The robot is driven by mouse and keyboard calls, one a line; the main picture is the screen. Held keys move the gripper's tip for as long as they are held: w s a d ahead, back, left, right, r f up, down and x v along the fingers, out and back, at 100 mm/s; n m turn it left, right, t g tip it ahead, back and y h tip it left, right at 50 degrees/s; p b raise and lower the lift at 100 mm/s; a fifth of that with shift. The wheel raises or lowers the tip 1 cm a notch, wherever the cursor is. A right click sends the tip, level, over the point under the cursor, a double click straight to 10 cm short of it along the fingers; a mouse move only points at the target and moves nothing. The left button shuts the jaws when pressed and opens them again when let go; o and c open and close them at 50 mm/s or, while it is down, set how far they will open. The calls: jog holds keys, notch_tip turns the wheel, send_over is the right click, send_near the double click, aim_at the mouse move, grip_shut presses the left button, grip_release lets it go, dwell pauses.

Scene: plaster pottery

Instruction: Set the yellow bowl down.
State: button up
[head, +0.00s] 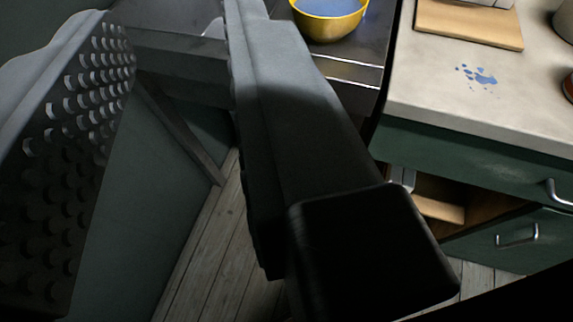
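The yellow bowl (330,29) is at the top of the head view, right of centre, and its upper part is cut off by the picture edge. Its inside looks blue. It appears to stand upright on a dark, shiny surface (350,62). My gripper (180,22) fills the left and middle of the view. Its two dark fingers are wide apart with nothing between them. The left finger shows a studded inner face. The bowl is outside the gripper, beyond and to the right of the right finger, which seems apart from it.
A pale worktop (450,110) lies to the right, with blue spots (477,76) and a wooden board (468,26) on it. Green drawers (490,160) and an open compartment (475,215) are below. A dark round object (568,84) is cut off at the right edge. Wooden floor shows underneath.

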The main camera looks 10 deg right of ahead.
jog(key=shift+n+t+y, duration=0.3)
jog(key=shift+n+t, duration=0.6)
jog(key=shift+s+a, duration=0.2)
jog(key=shift+s, duration=0.5)
jog(key=shift+s+a, duration=0.25)
jog(key=shift+s, duration=0.5)
jog(key=shift+s+a, duration=0.2)
jog(key=shift+s, duration=0.5)
